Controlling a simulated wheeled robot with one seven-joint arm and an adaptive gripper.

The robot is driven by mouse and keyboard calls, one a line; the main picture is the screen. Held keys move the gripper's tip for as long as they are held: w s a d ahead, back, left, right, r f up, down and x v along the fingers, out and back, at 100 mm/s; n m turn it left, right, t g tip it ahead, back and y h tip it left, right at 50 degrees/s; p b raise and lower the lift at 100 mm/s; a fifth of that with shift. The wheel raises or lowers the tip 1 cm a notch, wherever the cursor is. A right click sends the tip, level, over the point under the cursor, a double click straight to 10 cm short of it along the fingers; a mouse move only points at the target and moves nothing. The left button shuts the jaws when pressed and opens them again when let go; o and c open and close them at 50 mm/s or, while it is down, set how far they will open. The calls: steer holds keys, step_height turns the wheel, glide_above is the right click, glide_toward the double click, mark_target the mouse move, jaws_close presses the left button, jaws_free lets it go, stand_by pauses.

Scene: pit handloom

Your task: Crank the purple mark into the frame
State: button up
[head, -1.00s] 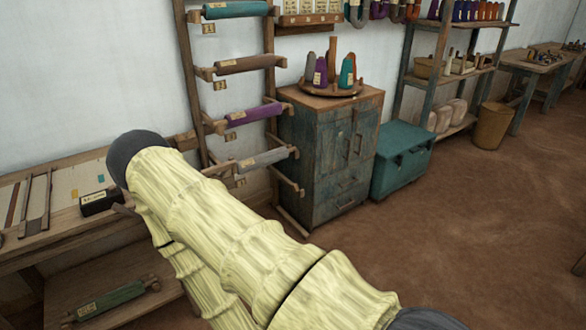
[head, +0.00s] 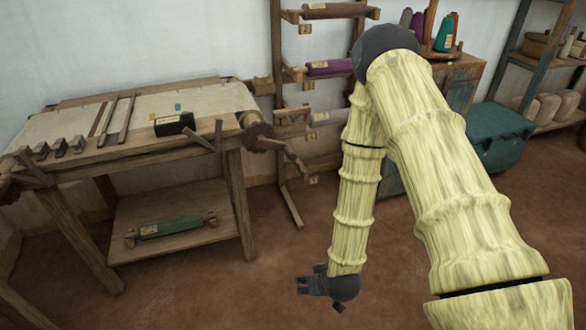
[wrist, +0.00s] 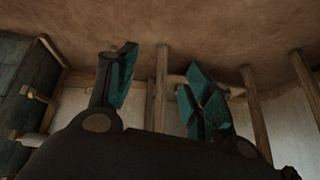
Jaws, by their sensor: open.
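The cloth (head: 75,119) is stretched over the wooden table-like loom (head: 150,158) at left in the head view. A small teal mark (head: 178,107) and a yellow mark (head: 158,116) show on it; I see no purple mark. A dark toothed wheel (head: 257,137) and a wooden crank-like arm (head: 286,158) are at the loom's right end. My gripper (head: 303,282) hangs low over the floor, right of the loom and below the crank, pointing left and touching nothing. In the wrist view my gripper (wrist: 163,82) is open and empty, with teal pads.
A black labelled box (head: 174,123) and several wooden blocks sit on the loom. A green roll (head: 170,227) lies on its lower shelf. A rack with a purple roll (head: 330,66) stands behind my arm, near a teal chest (head: 500,135). Floor between loom and arm is clear.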

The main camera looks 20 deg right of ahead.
steer(key=w+r+t+b, duration=0.35)
steer(key=w+b, duration=0.25)
steer(key=w, duration=0.7)
steer(key=t+b, duration=0.8)
steer(key=b, duration=0.2)
glide_toward(293, 157)
steer(key=w, duration=0.1)
steer(key=shift+h, duration=0.3)
steer(key=w, duration=0.3)
steer(key=w+b, duration=0.1)
steer(key=w, duration=0.7)
steer(key=shift+a+b, duration=0.35)
steer(key=shift+a, duration=0.05)
jaws_close()
